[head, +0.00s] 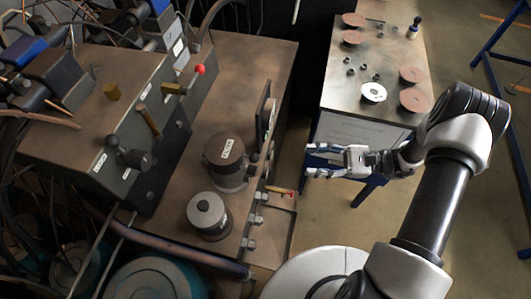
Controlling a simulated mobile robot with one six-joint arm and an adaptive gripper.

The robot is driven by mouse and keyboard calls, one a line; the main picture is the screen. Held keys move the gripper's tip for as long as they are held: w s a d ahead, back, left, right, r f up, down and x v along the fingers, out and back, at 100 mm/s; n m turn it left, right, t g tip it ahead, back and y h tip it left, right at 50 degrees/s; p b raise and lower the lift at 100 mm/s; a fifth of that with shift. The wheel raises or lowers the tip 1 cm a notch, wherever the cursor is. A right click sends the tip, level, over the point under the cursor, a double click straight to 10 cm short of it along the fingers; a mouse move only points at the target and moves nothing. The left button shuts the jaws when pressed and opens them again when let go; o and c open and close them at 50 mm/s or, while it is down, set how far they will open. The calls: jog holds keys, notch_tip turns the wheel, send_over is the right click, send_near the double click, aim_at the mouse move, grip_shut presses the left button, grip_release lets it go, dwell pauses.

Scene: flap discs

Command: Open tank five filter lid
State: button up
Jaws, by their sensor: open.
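Two round dark housings that look like lidded filters stand on the brown metal top of the machine. The rear cylinder (224,150) has a dark top with a white label. The front cylinder (206,211) has a lighter grey top with a small centre knob and a label on its side. Both tops appear closed. The labels are too small to read, so I cannot tell which belongs to tank five. My gripper (311,160) is open and empty, its fingers pointing left, to the right of both cylinders and apart from them.
An upright dark plate (264,105) and fittings line the machine's right edge. A table (345,95) with several discs stands behind my gripper.

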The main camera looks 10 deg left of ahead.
aim_at(254, 157)
jog(key=a+b, duration=0.1)
jog(key=a, duration=0.4)
jog(key=s+a, duration=0.1)
jog(key=a, duration=0.5)
jog(key=s+a+b, duration=0.1)
jog(key=a, duration=0.5)
jog(key=shift+a+f+b, duration=0.1)
jog(key=shift+f+b, duration=0.05)
jog(key=shift+b, duration=0.2)
grip_shut()
